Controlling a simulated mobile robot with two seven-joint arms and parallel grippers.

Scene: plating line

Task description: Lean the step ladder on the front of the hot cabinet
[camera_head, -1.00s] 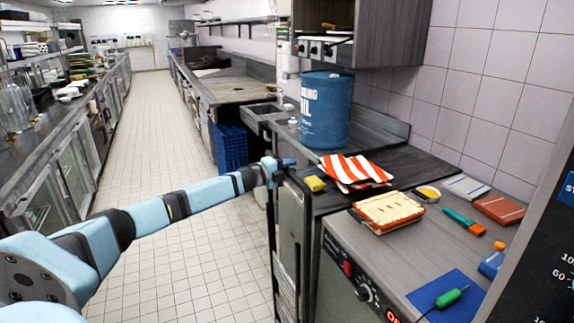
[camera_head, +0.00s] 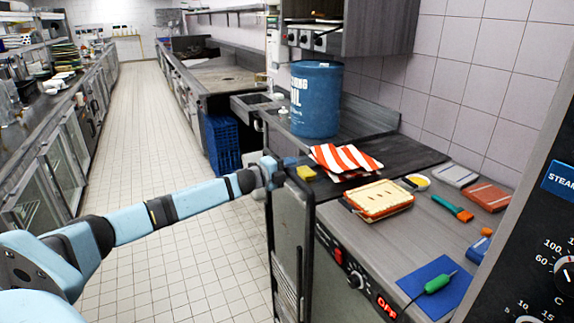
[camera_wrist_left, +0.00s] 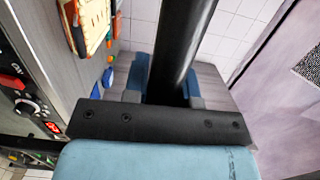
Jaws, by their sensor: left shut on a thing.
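The step ladder (camera_head: 310,228) is a dark, narrow upright frame in the middle of the head view. My left gripper (camera_head: 270,173) is shut on its top bar. In the left wrist view, the ladder's black tube (camera_wrist_left: 183,45) passes between the fingers of my left gripper (camera_wrist_left: 165,88). The hot cabinet (camera_head: 345,262) is the grey unit right of the ladder, with a red switch, a knob and a lit "OFF" display. The ladder stands upright near the cabinet's left end; whether they touch I cannot tell. Its feet are out of view. My right gripper is not seen.
On the counter tops lie a striped cloth (camera_head: 345,159), a yellow sponge (camera_head: 306,173), a filled tray (camera_head: 378,199), a brush (camera_head: 452,207) and a blue mat (camera_head: 425,282). A blue drum (camera_head: 316,100) stands behind. The tiled aisle (camera_head: 150,130) is clear at left.

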